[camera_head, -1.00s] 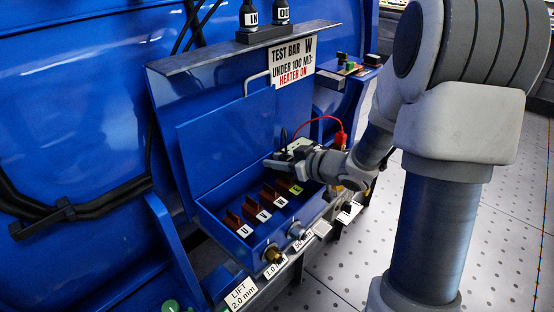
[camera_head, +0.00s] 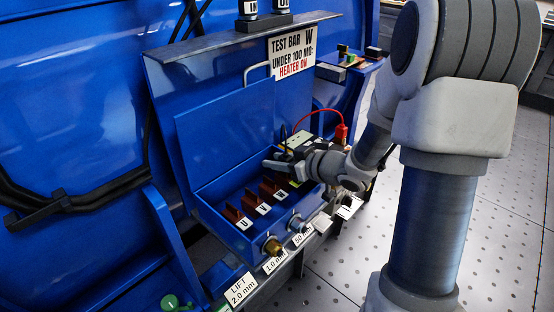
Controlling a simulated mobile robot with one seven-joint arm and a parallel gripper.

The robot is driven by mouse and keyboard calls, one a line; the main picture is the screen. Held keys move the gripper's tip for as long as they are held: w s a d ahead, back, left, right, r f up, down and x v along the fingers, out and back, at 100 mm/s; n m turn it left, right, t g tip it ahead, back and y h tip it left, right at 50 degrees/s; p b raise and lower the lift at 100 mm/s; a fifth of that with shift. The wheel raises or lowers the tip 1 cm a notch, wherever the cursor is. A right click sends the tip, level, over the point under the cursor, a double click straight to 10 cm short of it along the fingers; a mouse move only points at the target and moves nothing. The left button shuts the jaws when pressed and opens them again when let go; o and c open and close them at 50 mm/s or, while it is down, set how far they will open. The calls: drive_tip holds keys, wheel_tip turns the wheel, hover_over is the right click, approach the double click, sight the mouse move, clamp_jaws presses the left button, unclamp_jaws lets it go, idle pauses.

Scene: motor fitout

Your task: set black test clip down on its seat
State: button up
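My gripper (camera_head: 273,164) reaches in from the right over the open blue terminal box (camera_head: 215,222). Its fingers are small and seen side-on, so I cannot tell whether they are open or shut. The black test clip itself is not clear; a thin black lead (camera_head: 283,132) rises just behind the gripper. A pale test meter (camera_head: 298,141) stands behind the gripper, partly hidden. A red lead arches from it to a red clip (camera_head: 341,132) on the right. The black clip's seat cannot be made out.
Brown terminal posts marked U (camera_head: 232,213), V (camera_head: 250,200) and W (camera_head: 267,187) stand in the box. The raised blue lid (camera_head: 225,135) is behind them. Brass (camera_head: 272,246) and silver (camera_head: 296,224) fittings stick out in front. Open floor lies to the right.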

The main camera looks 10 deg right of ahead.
drive_tip(key=o, duration=0.4)
drive_tip(key=shift+s+d+r, duration=0.2)
drive_tip(key=shift+d, duration=0.05)
drive_tip(key=shift+p+v, duration=2.55)
drive_tip(key=shift+v, duration=5.8)
